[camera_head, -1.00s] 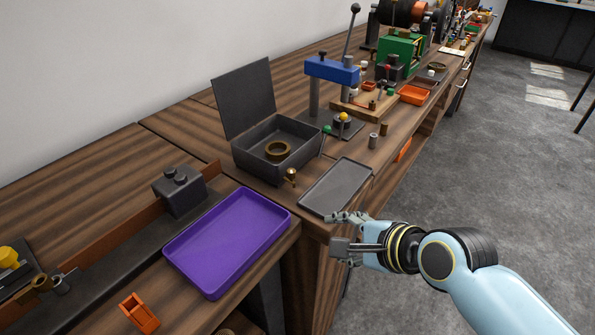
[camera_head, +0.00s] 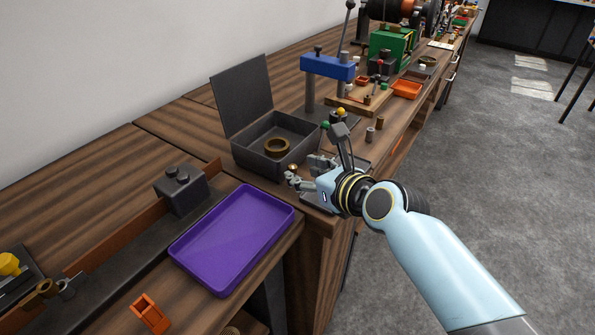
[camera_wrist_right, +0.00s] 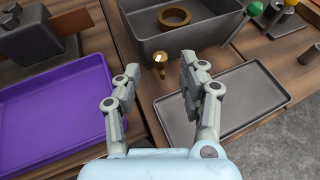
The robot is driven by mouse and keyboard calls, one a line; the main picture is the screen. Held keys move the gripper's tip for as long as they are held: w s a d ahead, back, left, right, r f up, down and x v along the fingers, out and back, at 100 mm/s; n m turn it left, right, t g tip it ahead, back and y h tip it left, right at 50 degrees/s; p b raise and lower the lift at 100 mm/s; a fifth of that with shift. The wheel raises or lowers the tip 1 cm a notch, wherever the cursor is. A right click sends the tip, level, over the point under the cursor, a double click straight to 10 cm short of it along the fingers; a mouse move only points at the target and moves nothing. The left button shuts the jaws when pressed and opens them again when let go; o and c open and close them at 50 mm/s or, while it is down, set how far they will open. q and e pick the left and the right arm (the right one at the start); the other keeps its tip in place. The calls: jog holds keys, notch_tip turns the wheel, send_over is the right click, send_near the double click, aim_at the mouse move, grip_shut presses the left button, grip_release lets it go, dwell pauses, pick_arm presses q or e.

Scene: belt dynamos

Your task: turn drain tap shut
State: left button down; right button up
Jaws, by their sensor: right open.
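The drain tap is a small brass fitting on the front of a dark grey open-lidded box (camera_head: 243,157). In the right wrist view the tap (camera_wrist_right: 160,62) shows between and beyond my fingertips, clear of both. In the head view only its top (camera_head: 293,168) shows; my gripper hides most of it. My right gripper (camera_head: 318,150) is open and empty in front of the box, over the grey tray; in its wrist view the gripper (camera_wrist_right: 160,88) has its fingers spread apart. A brass ring (camera_head: 277,146) lies inside the box. My left gripper is not in view.
A purple tray (camera_head: 200,277) lies at the left front. The grey flat tray (camera_wrist_right: 268,76) is right of the tap. A green knob (camera_wrist_right: 255,8) and a small metal cylinder (camera_head: 370,136) stand to the right. A blue press (camera_head: 328,67) is behind.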

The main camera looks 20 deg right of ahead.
aim_at(295, 169)
jog(key=shift+x, duration=1.6)
jog(key=shift+c, duration=0.4)
grip_shut()
